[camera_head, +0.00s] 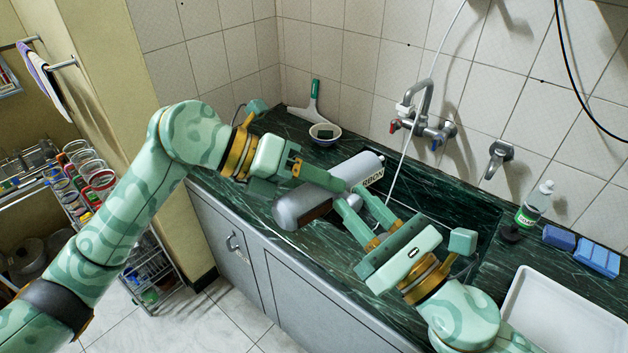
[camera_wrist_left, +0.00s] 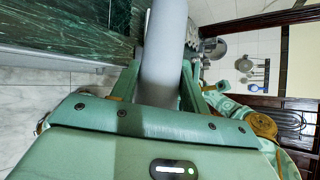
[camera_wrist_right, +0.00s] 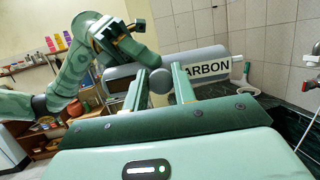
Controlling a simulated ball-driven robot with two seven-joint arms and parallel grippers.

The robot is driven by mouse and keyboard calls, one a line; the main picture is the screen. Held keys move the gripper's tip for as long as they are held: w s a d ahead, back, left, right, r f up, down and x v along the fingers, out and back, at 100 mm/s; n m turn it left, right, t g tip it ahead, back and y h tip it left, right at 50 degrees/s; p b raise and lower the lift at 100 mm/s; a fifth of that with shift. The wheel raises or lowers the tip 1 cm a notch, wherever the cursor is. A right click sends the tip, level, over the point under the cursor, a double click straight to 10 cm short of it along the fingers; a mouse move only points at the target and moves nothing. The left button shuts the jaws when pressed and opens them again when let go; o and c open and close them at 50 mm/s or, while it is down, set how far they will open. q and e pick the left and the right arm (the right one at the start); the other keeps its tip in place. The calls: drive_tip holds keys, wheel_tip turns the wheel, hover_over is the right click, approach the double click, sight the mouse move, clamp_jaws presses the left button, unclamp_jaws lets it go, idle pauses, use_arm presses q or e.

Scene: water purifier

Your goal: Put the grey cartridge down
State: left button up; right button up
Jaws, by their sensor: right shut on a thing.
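The grey cartridge (camera_head: 302,208) is a cylinder with a CARBON label. It lies tilted across the head view, over the green counter; whether it touches the counter I cannot tell. My right gripper (camera_head: 348,197) is shut on it from the front; in the right wrist view a round grey part (camera_wrist_right: 160,80) is between its fingers, before the labelled body (camera_wrist_right: 207,66). My left gripper (camera_head: 330,181) reaches over the cartridge from the left. In the left wrist view the grey cylinder (camera_wrist_left: 165,50) passes between its spread fingers. Both grippers hide parts of the cartridge.
A small bowl (camera_head: 325,132) and a squeegee (camera_head: 314,100) are at the back of the green counter (camera_head: 225,168). A tap (camera_head: 422,115) is on the tiled wall. A bottle (camera_head: 535,205), blue sponges (camera_head: 597,258) and a white tray (camera_head: 560,315) are at the right.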

use_arm(q)
drive_tip(key=c, duration=0.4)
drive_tip(key=shift+c, duration=0.2)
use_arm(e)
drive_tip(key=o, duration=1.1)
